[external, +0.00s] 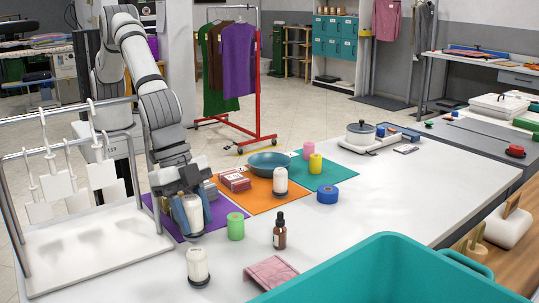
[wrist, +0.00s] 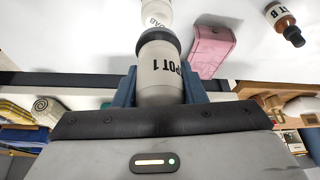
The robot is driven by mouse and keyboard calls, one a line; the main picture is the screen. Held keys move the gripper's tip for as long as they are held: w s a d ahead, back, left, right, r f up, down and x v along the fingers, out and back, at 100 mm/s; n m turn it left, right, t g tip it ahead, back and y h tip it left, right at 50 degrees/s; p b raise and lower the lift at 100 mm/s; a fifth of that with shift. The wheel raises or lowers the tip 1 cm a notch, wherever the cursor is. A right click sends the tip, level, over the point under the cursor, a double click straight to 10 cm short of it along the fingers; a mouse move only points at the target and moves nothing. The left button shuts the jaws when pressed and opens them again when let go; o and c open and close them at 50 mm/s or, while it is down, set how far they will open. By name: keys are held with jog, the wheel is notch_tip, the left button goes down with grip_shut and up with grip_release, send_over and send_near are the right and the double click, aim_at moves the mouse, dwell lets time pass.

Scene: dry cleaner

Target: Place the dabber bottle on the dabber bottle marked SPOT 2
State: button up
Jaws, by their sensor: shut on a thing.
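My gripper (external: 190,198) is shut on a white dabber bottle (external: 193,215) with a dark cap, over the purple mat. A second white dabber bottle (external: 280,181) stands upright on the orange mat (external: 258,203). A third white bottle (external: 198,267) stands on the bare table in front; in the wrist view a white bottle (wrist: 158,14) reading "DAB" shows just beyond the held one. I see no readable "SPOT 2" mark.
A brown dropper bottle (external: 280,232), a green spool (external: 235,227) and a folded pink cloth (external: 270,273) are on the table nearby. A hanger rack (external: 80,235) stands left, a teal bin (external: 385,275) front right.

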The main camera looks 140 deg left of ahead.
aim_at(195, 230)
notch_tip(195, 230, down, 3)
jog(key=shift+f+p, duration=0.1)
jog(key=shift+p, duration=0.35)
jog(key=shift+f+b, duration=0.2)
jog(key=shift+b, duration=0.15)
jog(key=o, duration=1)
jog(key=shift+o, duration=0.2)
jog(key=shift+r, duration=0.1)
jog(key=b+v, duration=0.2)
jog(key=v, duration=1)
jog(key=shift+w+r, duration=0.1)
jog(key=shift+r, duration=0.05)
